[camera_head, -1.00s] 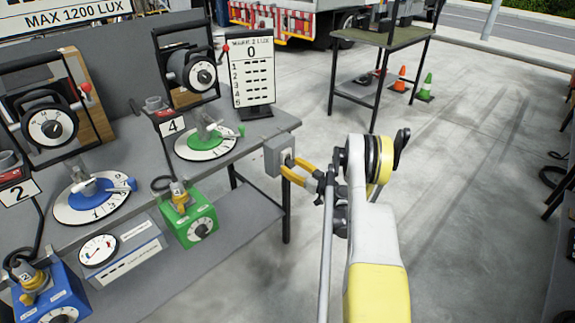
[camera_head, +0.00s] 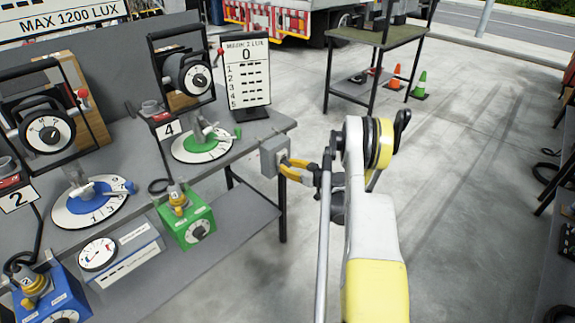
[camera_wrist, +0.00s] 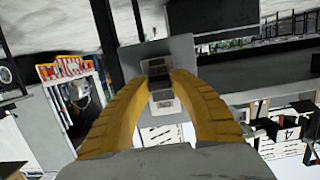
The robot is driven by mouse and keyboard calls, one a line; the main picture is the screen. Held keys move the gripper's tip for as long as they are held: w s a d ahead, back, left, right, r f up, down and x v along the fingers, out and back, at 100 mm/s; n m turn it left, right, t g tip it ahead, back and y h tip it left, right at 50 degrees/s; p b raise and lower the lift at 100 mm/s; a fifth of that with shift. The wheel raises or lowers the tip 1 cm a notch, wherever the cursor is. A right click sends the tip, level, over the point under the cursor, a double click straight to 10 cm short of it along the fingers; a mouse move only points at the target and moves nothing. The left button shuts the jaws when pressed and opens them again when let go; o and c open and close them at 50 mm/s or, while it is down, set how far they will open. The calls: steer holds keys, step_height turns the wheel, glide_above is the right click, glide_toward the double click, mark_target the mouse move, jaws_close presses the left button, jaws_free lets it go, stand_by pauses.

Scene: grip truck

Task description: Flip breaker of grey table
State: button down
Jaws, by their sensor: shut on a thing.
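The grey table (camera_head: 130,165) stands at the left in the head view. A grey breaker box (camera_head: 272,157) is fixed at its right end. My gripper (camera_head: 287,164) has its yellow fingers at the front face of this box. In the wrist view, the fingertips of my gripper (camera_wrist: 160,80) close in on a small dark switch on a light plate, with the grey box (camera_wrist: 150,55) behind it. The gripper is shut on the switch. The fingertips partly hide it, so I cannot tell which way it is set.
Dials, lamps and a sign (camera_head: 245,75) stand on the tabletop. A second table (camera_head: 378,38) with cones beside it stands farther back.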

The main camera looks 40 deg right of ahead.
steer(key=r+g+p, duration=0.1)
steer(key=g, duration=0.1)
steer(key=g+p, duration=0.2)
steer(key=shift+r, duration=0.4)
steer(key=shift+w+r+g+h+p, duration=0.15)
steer(key=shift+g+p, duration=0.3)
steer(key=shift+g, duration=0.65)
steer(key=shift+r+g+h+p, duration=0.2)
steer(key=shift+g+p, duration=0.25)
steer(key=shift+g, duration=0.65)
steer(key=c, duration=1.1)
jaws_free()
steer(key=shift+f, duration=0.1)
steer(key=shift+c, duration=0.2)
steer(key=v, duration=1.2)
steer(key=shift+w, duration=0.2)
